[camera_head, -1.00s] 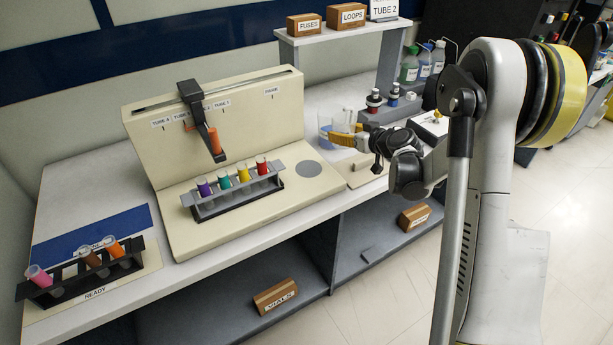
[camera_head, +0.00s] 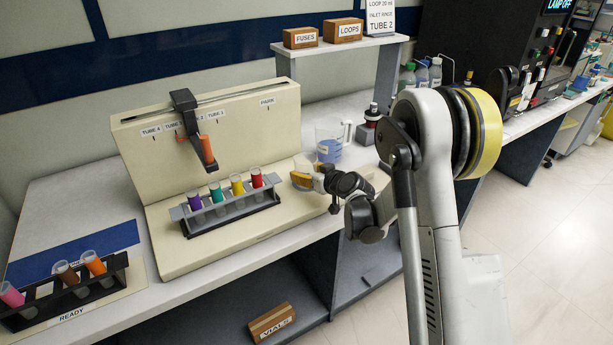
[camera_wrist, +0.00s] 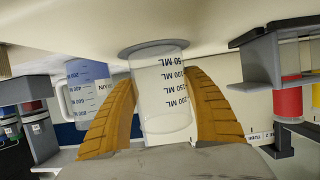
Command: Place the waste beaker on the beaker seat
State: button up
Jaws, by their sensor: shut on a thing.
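My gripper (camera_head: 306,180) has its orange fingers shut around the sides of the clear waste beaker (camera_wrist: 160,85), which has black ML marks. The beaker looks empty in the wrist view. That view is inverted, with the bench surface at the top. The grey round beaker seat (camera_wrist: 155,45) shows at the beaker's base end, lined up closely with it. I cannot tell whether the beaker touches the seat or hovers just over it. In the head view the gripper and beaker cover the seat, to the right of the tube rack.
The tube rack (camera_head: 232,214) with several coloured tubes stands close left of my gripper. A larger handled beaker with blue contents (camera_head: 328,150) stands behind right; it also shows in the wrist view (camera_wrist: 88,90). An orange-tipped arm (camera_head: 207,150) overhangs the cream apparatus (camera_head: 230,112).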

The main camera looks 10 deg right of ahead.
jog(key=shift+r, duration=0.15)
jog(key=o, duration=1.3)
jog(key=shift+o, duration=0.2)
